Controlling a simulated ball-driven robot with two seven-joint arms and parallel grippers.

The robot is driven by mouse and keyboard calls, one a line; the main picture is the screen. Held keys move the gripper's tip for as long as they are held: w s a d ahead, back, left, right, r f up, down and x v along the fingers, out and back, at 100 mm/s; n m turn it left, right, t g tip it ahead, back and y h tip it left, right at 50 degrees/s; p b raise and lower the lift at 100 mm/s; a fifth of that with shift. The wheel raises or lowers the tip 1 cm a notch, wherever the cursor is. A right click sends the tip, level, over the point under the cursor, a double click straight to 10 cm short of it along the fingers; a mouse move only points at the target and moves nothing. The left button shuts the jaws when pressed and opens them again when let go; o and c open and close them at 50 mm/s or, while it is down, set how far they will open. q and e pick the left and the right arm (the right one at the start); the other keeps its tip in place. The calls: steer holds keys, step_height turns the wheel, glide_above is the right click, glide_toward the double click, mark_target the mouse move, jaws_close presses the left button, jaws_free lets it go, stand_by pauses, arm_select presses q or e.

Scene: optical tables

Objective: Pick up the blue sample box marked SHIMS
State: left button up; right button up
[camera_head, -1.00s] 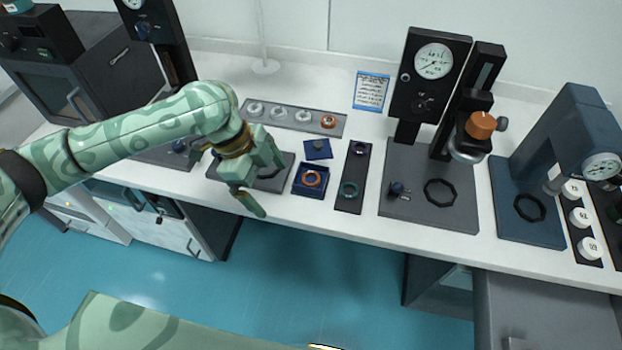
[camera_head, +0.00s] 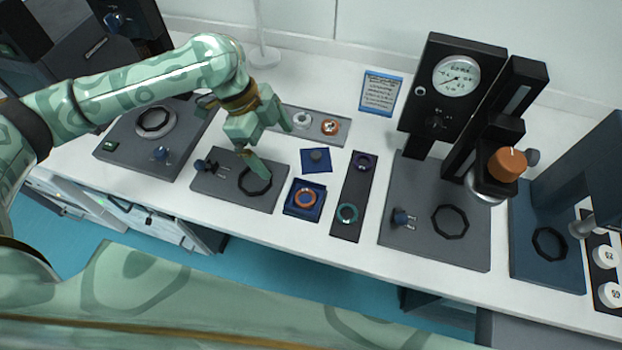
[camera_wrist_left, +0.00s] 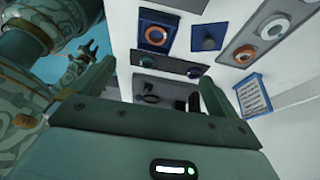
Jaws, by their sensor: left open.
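A small open dark-blue box (camera_head: 304,200) with an orange ring inside sits on the white bench, and it also shows in the left wrist view (camera_wrist_left: 157,32). A blue square lid (camera_head: 316,160) with a dark knob lies just behind it, also in the left wrist view (camera_wrist_left: 208,37). No SHIMS marking is readable. My left gripper (camera_head: 274,146) is open and empty, above and to the left of the box and lid, touching neither.
A dark strip (camera_head: 352,208) with two rings lies right of the box. A grey plate (camera_head: 218,190) with a black ring lies left. A tray of rings (camera_head: 345,138) and a blue-edged card (camera_head: 381,92) are behind. A dial gauge stand (camera_head: 430,100) rises at right.

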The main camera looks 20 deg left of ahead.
arm_select(q)
steer(key=b, duration=0.2)
glide_toward(306, 197)
steer(key=shift+w+d+f+b, duration=0.1)
steer(key=shift+d+f+b, duration=0.15)
steer(key=shift+f, duration=0.25)
steer(key=shift+w+d+f+b, duration=0.15)
steer(key=shift+f+b, duration=0.05)
steer(key=shift+f, duration=0.3)
steer(key=shift+s+d+f, duration=0.1)
steer(key=shift+d+f, duration=0.1)
steer(key=shift+f, duration=0.2)
steer(key=b+x, duration=0.1)
steer(key=x, duration=0.1)
steer(key=b+x, duration=0.1)
steer(key=x, duration=0.2)
steer(key=shift+s+f, duration=0.1)
steer(key=shift+s, duration=0.15)
arm_select(e)
steer(key=f, duration=0.1)
steer(key=s+f, duration=0.1)
steer(key=f, duration=0.1)
steer(key=s+f, duration=0.1)
steer(key=shift+a+f, duration=0.15)
steer(key=shift+f, duration=0.2)
arm_select(q)
steer(key=c, duration=1.2)
